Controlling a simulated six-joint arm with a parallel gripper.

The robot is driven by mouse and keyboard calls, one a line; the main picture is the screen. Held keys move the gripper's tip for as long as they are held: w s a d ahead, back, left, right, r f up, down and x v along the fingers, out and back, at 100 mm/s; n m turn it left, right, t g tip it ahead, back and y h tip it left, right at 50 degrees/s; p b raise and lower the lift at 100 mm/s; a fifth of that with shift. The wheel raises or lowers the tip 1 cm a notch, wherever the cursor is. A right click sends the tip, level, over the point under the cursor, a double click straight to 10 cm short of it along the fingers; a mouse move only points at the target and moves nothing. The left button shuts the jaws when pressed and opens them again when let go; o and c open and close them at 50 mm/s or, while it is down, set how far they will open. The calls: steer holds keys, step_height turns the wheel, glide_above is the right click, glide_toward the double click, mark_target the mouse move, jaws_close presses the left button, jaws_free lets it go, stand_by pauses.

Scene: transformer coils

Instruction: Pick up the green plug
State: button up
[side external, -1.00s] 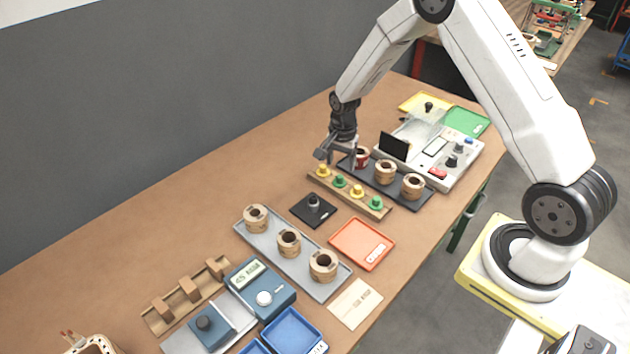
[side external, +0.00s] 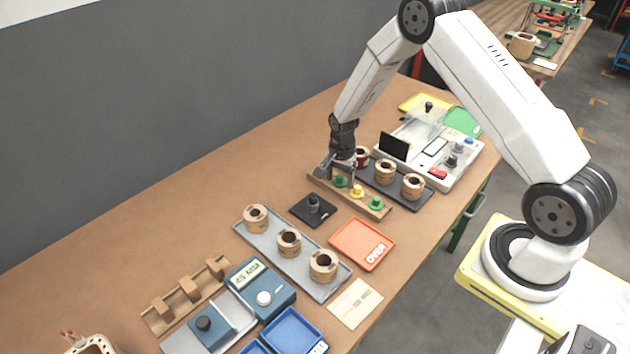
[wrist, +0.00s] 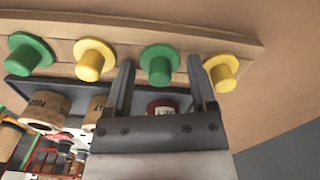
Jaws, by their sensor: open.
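A wooden strip (side external: 366,205) holds a row of green and yellow plugs. One green plug (side external: 339,181) is just below my gripper (side external: 337,170). In the wrist view this green plug (wrist: 158,68) appears between the two fingers of my open gripper (wrist: 161,62), with a gap on each side. A second green plug (side external: 376,203) stands at the near end of the strip and shows at the left in the wrist view (wrist: 27,55). A yellow plug (side external: 357,191) stands between the two green ones. Another yellow plug (wrist: 221,75) is right of the fingers, hidden by my gripper in the side view.
A dark tray (side external: 424,202) with wooden coils stands close beside the strip. A grey tray (side external: 268,258) with coils, a black pad (side external: 327,217) and an orange tray (side external: 361,244) are nearer. The tabletop (side external: 230,170) left of the strip is clear.

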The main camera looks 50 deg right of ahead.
stand_by(0.4)
jaws_close()
steer(key=shift+r, duration=0.2)
steer(key=shift+r, duration=0.9)
steer(key=s+a+r, duration=0.2)
steer(key=s+r, duration=0.8)
steer(key=s, duration=0.3)
steer(key=shift+s+a+r, duration=0.3)
steer(key=shift+s+r, duration=0.1)
